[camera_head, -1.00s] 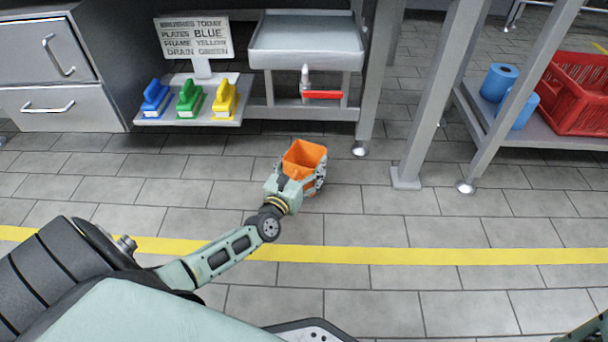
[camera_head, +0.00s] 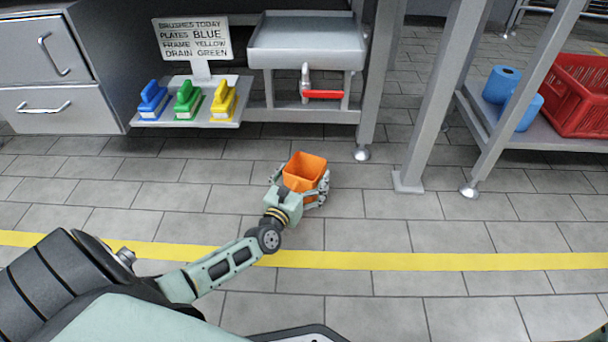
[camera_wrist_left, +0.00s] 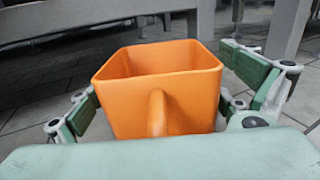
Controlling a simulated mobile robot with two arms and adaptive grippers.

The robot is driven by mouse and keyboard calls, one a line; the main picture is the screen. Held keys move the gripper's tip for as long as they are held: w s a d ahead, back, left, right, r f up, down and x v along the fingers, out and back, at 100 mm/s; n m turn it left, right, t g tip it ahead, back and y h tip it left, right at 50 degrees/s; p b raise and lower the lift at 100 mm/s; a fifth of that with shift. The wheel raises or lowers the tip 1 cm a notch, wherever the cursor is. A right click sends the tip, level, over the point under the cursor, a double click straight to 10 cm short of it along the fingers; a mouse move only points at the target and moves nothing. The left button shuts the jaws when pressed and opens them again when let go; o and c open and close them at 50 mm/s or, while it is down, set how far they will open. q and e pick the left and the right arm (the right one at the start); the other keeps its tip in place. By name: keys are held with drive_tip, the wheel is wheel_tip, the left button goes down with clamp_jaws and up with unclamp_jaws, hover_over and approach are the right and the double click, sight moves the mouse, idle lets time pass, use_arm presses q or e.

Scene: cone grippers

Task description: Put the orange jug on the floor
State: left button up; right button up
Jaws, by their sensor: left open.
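The orange jug (camera_head: 304,170) is upright with its open top facing up, low over or on the grey tiled floor (camera_head: 400,225); its base is hidden by my gripper, so I cannot tell contact from the head view. My left gripper (camera_head: 300,188) is open, with a finger on each side of the jug. In the left wrist view the jug (camera_wrist_left: 160,85) stands between the spread green finger pads, with gaps at both sides, and its handle faces the wrist. My right gripper is not in view.
A shelf with blue, green and yellow brushes (camera_head: 188,102) and a sign (camera_head: 192,40) stands behind. A metal sink (camera_head: 305,45) with a red-handled tap (camera_head: 322,94) is beside it. Right are table legs, blue rolls (camera_head: 500,84) and a red crate (camera_head: 580,95). Floor around the jug is clear.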

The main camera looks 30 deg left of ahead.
use_arm(q)
drive_tip(key=shift+r, duration=0.2)
drive_tip(key=shift+s+p, duration=0.35)
drive_tip(key=shift+s, duration=0.05)
drive_tip(key=s+p, duration=0.1)
drive_tip(key=s, duration=0.2)
drive_tip(key=s+d+p, duration=0.1)
drive_tip(key=s+p, duration=0.1)
drive_tip(key=s, duration=0.2)
drive_tip(key=s+p, duration=0.2)
drive_tip(key=s, duration=0.1)
drive_tip(key=shift+s+d+r, duration=0.1)
drive_tip(key=shift+s+d, duration=0.05)
drive_tip(key=shift+d, duration=0.25)
drive_tip(key=shift+s, duration=0.4)
